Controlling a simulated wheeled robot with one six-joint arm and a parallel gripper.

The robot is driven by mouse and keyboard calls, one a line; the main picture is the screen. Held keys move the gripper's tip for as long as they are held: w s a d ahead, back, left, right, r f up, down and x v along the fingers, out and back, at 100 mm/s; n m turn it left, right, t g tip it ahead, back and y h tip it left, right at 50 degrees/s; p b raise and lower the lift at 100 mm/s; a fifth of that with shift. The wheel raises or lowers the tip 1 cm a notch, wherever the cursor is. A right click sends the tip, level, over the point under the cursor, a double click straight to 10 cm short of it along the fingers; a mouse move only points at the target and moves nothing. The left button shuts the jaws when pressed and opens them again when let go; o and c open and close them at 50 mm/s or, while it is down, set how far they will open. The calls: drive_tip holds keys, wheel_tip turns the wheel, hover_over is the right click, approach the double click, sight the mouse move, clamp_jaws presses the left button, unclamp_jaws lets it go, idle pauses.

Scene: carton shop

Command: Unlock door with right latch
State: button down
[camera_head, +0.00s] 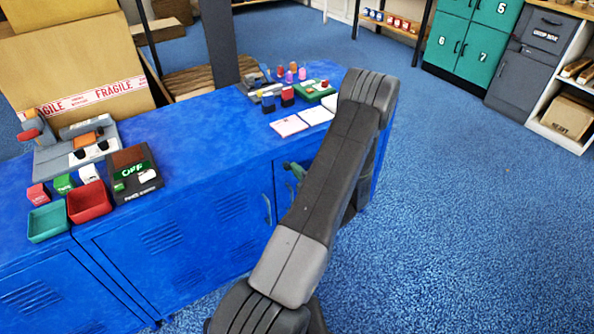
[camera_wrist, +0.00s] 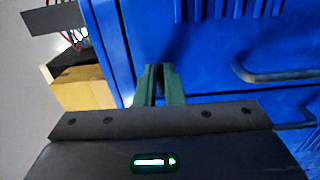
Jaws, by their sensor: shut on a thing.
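The blue cabinet (camera_head: 180,235) has doors with louvred vents and grey bar handles. My gripper (camera_wrist: 158,82) has green fingers and is shut on a small dark latch (camera_wrist: 156,68) at the blue door face, close to a door edge. The fingers hide most of the latch, so its turn cannot be told. The door (camera_wrist: 210,60) looks flush with the cabinet front. A grey door handle (camera_wrist: 270,76) is to the right of my fingers in the wrist view. In the head view my arm covers most of the right door; green finger parts (camera_head: 296,169) show beside it.
The cabinet top holds red and teal trays (camera_head: 89,202), small boxes, a dark OPP box (camera_head: 134,175), white cards (camera_head: 289,126) and a green tray at right. Cartons (camera_head: 85,60) stand behind. Blue floor (camera_head: 480,220) at right is clear. A yellow box (camera_wrist: 82,90) shows in the wrist view.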

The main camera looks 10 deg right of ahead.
drive_tip(key=c, duration=1.5)
unclamp_jaws()
drive_tip(key=shift+c, duration=0.2)
drive_tip(key=v, duration=1.3)
drive_tip(key=shift+s, duration=0.4)
drive_tip(key=shift+d, duration=0.1)
drive_tip(key=x, duration=1.3)
drive_tip(key=shift+w, duration=0.4)
